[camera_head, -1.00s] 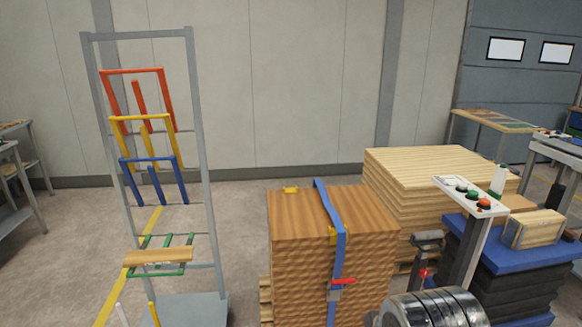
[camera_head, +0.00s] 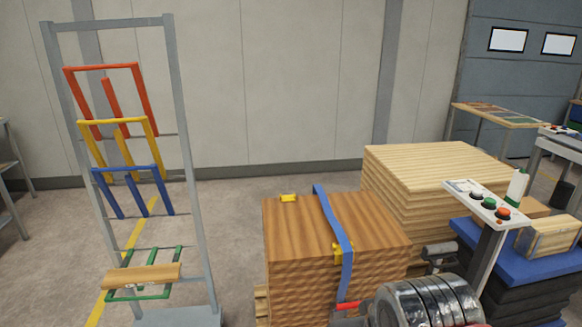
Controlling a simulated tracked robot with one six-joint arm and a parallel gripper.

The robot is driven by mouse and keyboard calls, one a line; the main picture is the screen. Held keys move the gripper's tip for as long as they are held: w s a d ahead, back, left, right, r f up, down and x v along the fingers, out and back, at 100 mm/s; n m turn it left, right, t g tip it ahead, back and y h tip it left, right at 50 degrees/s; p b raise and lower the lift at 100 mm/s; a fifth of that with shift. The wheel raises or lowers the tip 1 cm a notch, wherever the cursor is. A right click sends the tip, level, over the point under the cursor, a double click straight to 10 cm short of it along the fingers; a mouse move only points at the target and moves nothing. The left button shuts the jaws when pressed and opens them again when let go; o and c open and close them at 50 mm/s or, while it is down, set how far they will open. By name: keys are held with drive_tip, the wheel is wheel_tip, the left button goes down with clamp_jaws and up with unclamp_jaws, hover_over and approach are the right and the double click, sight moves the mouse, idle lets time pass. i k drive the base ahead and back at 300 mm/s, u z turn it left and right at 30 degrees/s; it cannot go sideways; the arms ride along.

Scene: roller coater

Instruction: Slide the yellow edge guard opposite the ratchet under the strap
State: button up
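A blue strap (camera_head: 335,228) runs over the top of a stack of brown wood boards (camera_head: 290,225), from the back edge down the front. One yellow edge guard (camera_head: 289,198) sits at the back edge, left of the strap and apart from it. A second yellow edge guard (camera_head: 343,253) is at the front top edge where the strap crosses. The red handle of the ratchet (camera_head: 347,306) shows low on the front face. My gripper cannot be made out; only dark ringed parts, perhaps my arm, show at the bottom right.
A rack with coloured hangers (camera_head: 175,150) stands left, with a board (camera_head: 143,276) on its green hanger. A pale board stack (camera_head: 440,165) stands behind right. A button panel (camera_head: 485,203) and a blue-topped stack (camera_head: 550,275) are at right. Floor is clear between rack and brown stack.

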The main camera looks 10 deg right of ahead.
sight(284, 198)
drive_tip(key=u, duration=0.05)
drive_tip(key=i, duration=1.15)
